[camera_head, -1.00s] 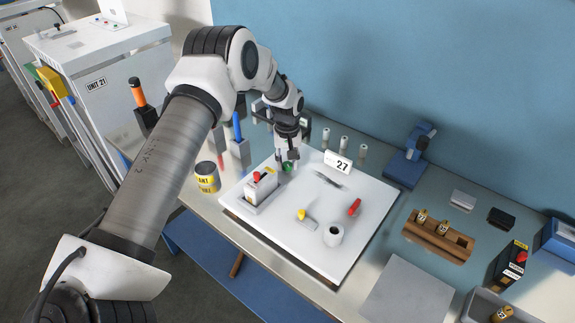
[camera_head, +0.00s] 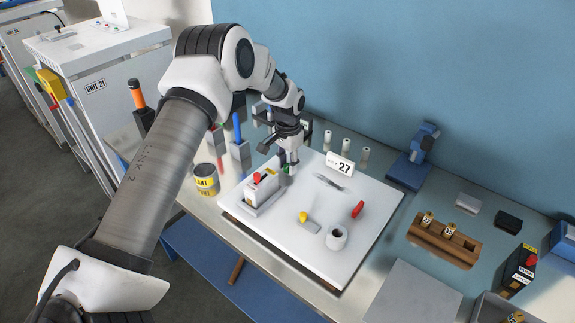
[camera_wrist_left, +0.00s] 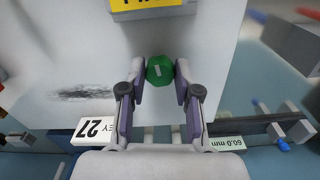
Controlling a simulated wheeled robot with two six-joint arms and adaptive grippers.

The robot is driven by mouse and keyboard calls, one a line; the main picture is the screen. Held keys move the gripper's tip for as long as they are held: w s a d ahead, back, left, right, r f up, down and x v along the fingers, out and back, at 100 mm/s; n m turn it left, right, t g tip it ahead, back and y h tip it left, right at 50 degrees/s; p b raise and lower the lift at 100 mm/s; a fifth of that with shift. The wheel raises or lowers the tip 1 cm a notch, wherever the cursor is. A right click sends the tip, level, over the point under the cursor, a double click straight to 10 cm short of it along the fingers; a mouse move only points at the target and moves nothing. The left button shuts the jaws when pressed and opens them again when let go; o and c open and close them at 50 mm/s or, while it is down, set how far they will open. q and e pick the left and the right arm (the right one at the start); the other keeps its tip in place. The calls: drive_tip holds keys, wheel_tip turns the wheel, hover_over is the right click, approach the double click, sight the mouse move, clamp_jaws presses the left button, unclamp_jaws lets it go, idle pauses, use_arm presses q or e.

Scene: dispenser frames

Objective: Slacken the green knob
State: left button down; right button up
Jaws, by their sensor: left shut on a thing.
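The green knob (camera_wrist_left: 160,70) sits between the two fingertips of my left gripper (camera_wrist_left: 161,78) in the left wrist view. My left gripper is shut on it, and a pale mark shows on the knob's face. In the head view the gripper (camera_head: 288,166) points down beside a white dispenser unit (camera_head: 258,193) with a red top and a yellow label. There the fingers mostly hide the knob. The unit stands on a white board (camera_head: 285,228). My right gripper is not in view.
A sign with 27 (camera_head: 340,163) stands at the board's back edge. A yellow-tipped piece (camera_head: 306,218), a red-handled tool (camera_head: 357,210) and a white cup (camera_head: 336,238) are on the board. A yellow-labelled can (camera_head: 206,180) stands left; a wooden rack (camera_head: 443,241) is at right.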

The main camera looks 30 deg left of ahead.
use_arm(q)
drive_tip(key=shift+s+f+m, duration=0.15)
drive_tip(key=shift+f+m, duration=0.1)
drive_tip(key=shift+m, duration=0.45)
drive_tip(key=c, duration=0.8)
unclamp_jaws()
drive_tip(key=shift+d, duration=0.1)
drive_tip(key=shift+w, duration=0.3)
wheel_tip(320, 180, up, 12)
